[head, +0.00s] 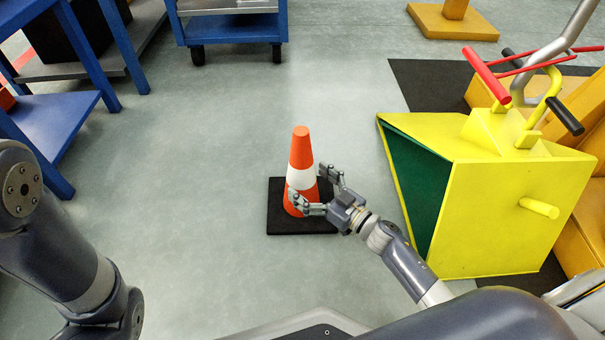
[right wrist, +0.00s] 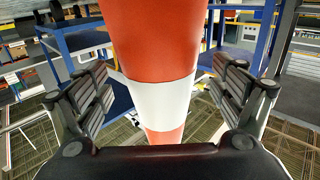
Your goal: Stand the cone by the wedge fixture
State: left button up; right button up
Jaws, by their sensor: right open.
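The orange and white cone (head: 301,152) stands upright on a black square base (head: 279,216) on the floor, in the middle of the head view. My right gripper (head: 312,189) is open, with its fingers reaching to either side of the cone's lower part. In the right wrist view the cone (right wrist: 155,38) fills the space between the open fingers, with a visible gap on both sides. The yellow wedge fixture (head: 497,220), with a dark green face, stands to the right of the cone. My left arm shows at the left edge, but its gripper is out of view.
Bare grey floor (head: 190,190) lies to the left of the cone and behind it. A blue cart (head: 232,28) stands at the back, and blue tables (head: 55,125) stand at the left. Yellow-orange equipment (head: 590,215) and red and black handles (head: 485,75) crowd the right side.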

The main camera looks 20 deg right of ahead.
jog(key=p+v, duration=0.3)
jog(key=v, duration=0.6)
jog(key=shift+p, duration=0.3)
jog(key=shift+r, duration=0.1)
